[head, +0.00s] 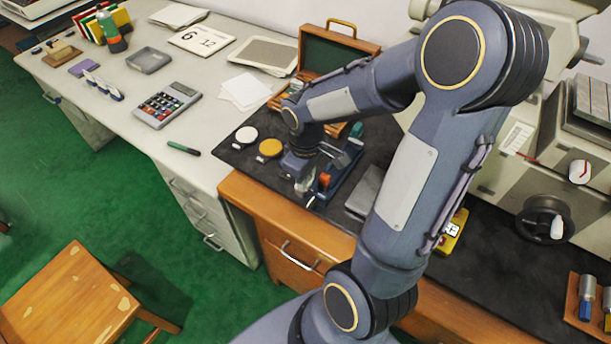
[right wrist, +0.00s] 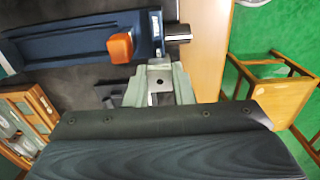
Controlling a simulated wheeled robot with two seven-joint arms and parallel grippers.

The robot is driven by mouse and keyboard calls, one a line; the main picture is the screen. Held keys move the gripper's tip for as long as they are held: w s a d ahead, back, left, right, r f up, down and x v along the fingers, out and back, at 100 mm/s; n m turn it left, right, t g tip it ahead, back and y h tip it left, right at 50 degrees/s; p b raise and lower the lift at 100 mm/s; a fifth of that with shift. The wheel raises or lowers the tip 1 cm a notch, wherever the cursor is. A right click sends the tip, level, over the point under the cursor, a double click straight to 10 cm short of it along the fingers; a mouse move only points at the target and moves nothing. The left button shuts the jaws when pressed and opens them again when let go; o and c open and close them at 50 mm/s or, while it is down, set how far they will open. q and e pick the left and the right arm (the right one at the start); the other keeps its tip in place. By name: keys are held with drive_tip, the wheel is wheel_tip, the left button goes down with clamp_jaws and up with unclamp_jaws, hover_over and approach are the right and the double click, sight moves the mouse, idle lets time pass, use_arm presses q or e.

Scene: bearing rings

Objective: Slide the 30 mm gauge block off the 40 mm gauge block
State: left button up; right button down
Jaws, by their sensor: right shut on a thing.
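My right gripper (head: 306,186) is low over the dark mat, beside the blue bench device. In the right wrist view its pale fingers (right wrist: 160,92) are shut on a small grey metal block (right wrist: 159,72), which I take for the 30 mm gauge block. No size marking is readable. I cannot pick out the 40 mm gauge block, nor tell whether the two blocks touch. The blue device (right wrist: 75,45), with an orange knob (right wrist: 120,48) and a steel end (right wrist: 178,33), lies just beyond the fingers. My left gripper is in neither view.
A white disc (head: 246,134) and a yellow disc (head: 270,148) lie on the dark mat (head: 228,156). An open wooden case (head: 338,52) stands behind. A grey plate (head: 364,190) lies right of the gripper. The desk's front edge is close.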

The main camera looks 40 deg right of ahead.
drive_tip(key=shift+r, duration=0.1)
drive_tip(key=shift+s+r+p, duration=0.15)
drive_tip(key=shift+r+p, duration=2.05)
drive_tip(key=shift+r, duration=0.25)
